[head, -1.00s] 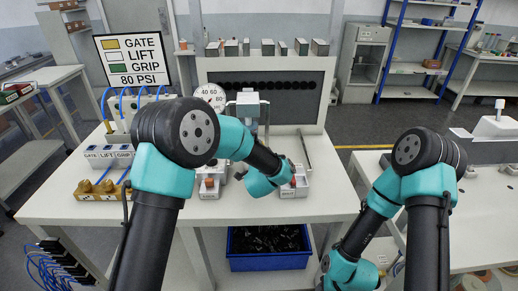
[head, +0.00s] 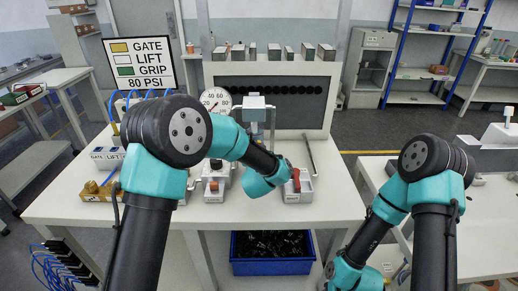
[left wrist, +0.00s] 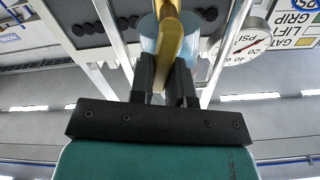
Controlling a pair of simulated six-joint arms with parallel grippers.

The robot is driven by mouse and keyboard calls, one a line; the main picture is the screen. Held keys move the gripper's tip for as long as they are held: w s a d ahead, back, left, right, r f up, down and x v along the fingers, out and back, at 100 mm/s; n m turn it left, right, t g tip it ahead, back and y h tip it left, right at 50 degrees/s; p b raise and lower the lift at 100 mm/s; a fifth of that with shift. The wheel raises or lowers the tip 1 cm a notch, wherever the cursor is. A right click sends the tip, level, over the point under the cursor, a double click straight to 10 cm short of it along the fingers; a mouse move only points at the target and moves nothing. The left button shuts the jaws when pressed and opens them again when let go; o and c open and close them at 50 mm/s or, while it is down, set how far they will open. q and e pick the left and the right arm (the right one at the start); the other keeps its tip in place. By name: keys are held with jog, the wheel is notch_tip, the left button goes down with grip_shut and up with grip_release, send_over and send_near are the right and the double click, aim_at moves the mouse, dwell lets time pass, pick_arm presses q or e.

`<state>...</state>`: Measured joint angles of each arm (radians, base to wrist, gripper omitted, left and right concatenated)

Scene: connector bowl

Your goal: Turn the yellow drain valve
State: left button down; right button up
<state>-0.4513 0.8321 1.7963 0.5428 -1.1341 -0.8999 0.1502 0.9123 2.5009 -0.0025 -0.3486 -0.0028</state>
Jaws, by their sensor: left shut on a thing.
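The yellow drain valve shows in the left wrist view as a long yellow handle (left wrist: 171,38) running up from between my fingers. My left gripper (left wrist: 165,72) is shut on this handle, with one dark finger on each side. A pale round body sits behind the handle. In the head view my left wrist hangs over the middle of the bench, and the gripper and yellow handle are hidden behind it. My right arm is bent at the right, with its gripper out of view.
A red handle (head: 296,180) stands in a white box right of my left wrist. An orange-topped unit (head: 215,184) is left of it. A pressure gauge (head: 215,100), a signboard (head: 143,62) and a dark-holed panel (head: 300,95) stand behind. A blue bin (head: 271,264) sits below.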

pick_arm(q)
jog(key=shift+r, duration=0.1)
dwell(0.4)
jog(key=c, duration=1.1)
grip_release()
jog(key=s, duration=1.7)
jog(key=shift+s+d, duration=0.2)
jog(key=shift+d, duration=0.05)
jog(key=shift+n, duration=0.3)
